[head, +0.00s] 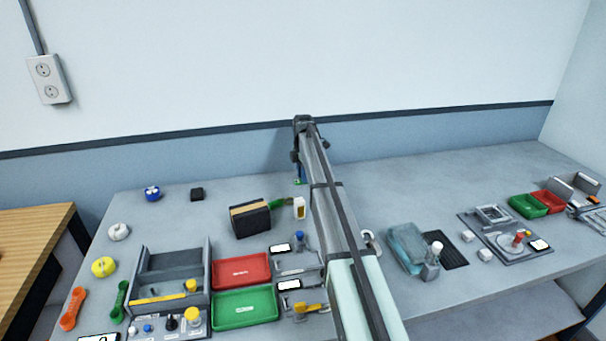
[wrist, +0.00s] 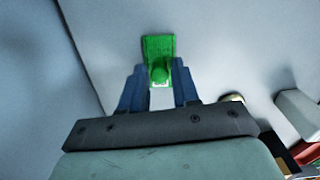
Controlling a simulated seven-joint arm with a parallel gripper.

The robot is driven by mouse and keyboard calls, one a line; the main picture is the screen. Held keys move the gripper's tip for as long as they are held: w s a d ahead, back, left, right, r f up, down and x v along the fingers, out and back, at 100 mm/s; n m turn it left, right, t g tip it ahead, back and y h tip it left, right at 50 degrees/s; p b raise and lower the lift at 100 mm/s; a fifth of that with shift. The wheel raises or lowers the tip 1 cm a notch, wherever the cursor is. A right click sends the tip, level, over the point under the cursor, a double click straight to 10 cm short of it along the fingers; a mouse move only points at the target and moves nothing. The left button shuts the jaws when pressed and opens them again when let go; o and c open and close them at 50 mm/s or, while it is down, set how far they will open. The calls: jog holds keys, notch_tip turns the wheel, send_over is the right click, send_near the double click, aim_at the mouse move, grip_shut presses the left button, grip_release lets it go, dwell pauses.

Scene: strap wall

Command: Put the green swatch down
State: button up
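The green swatch (wrist: 158,47) is a small flat green piece with a rounded green knob, seen at the fingertips in the wrist view. My gripper (wrist: 160,75) has its two blue fingers close on either side of the knob and looks shut on it. In the head view my gripper (head: 300,180) is low over the back middle of the grey table, near the wall. Only a sliver of green shows there by the fingertips. I cannot tell whether the swatch touches the table.
A black box with a tan band (head: 250,218) and a small white bottle (head: 299,208) stand just in front. Red (head: 241,271) and green (head: 246,308) trays lie nearer. A small black block (head: 197,194) is to the left. The table's back right is clear.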

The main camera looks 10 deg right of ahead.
jog(key=shift+o, duration=1.1)
notch_tip(320, 180, up, 12)
jog(key=shift+r, duration=0.15)
